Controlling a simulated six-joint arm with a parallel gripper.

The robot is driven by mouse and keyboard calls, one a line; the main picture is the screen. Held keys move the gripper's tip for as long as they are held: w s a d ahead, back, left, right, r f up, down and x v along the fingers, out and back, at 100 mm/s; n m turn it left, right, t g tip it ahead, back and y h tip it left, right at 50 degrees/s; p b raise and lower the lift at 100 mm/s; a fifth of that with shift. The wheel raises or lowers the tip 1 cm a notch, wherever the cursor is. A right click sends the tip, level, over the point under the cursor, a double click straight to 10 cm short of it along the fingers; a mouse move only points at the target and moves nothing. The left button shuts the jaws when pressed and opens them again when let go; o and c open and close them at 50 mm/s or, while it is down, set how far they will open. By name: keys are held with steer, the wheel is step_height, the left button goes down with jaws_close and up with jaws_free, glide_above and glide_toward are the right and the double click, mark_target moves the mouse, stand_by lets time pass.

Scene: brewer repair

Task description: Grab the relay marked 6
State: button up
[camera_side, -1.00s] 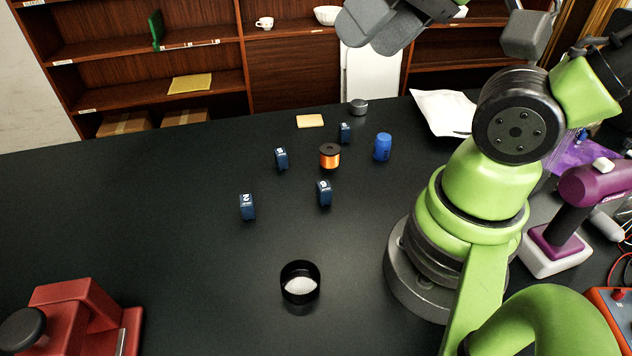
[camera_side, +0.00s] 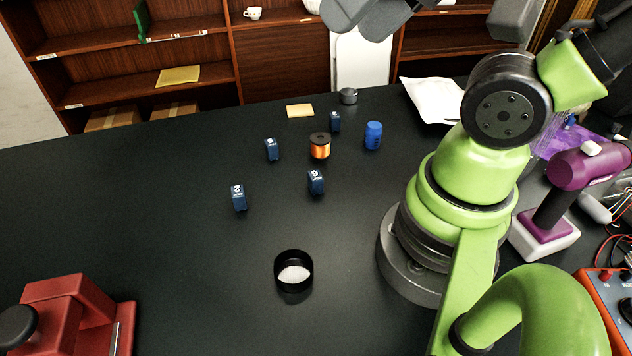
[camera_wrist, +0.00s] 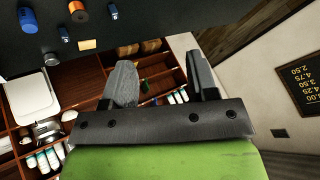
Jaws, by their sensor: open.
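Several dark blue relays stand on the black table in the side view. The near-middle one (camera_side: 315,182) carries a white mark that looks like a 6, though it is small. The near-left relay (camera_side: 239,197) seems marked 2. Marks on the far-left relay (camera_side: 272,149) and far-right relay (camera_side: 335,122) are too small to read surely. My gripper (camera_wrist: 162,78) is open and empty, its two grey fingers apart in the wrist view. It is raised high, far from the relays, and faces the shelves. Two relays show at the wrist view's top, one (camera_wrist: 64,34) left, another (camera_wrist: 113,10) right.
An orange wire spool (camera_side: 320,146) stands among the relays, with a blue cylinder (camera_side: 373,135) to its right. A black cup (camera_side: 293,271) stands nearer. A red device (camera_side: 75,315) is front left, a purple tool (camera_side: 565,185) right. The left table is clear.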

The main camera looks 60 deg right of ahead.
steer(key=m+g+h, duration=0.2)
steer(key=m+g, duration=0.3)
steer(key=g, duration=0.2)
glide_above(315, 175)
step_height(315, 175, down, 19)
steer(key=f, duration=0.4)
steer(key=shift+s+f, duration=0.25)
steer(key=shift+s, duration=0.05)
steer(key=shift+w+f, duration=0.15)
steer(key=shift+f, duration=1.25)
steer(key=shift+w+f, duration=0.1)
steer(key=shift+f, duration=1.3)
jaws_close()
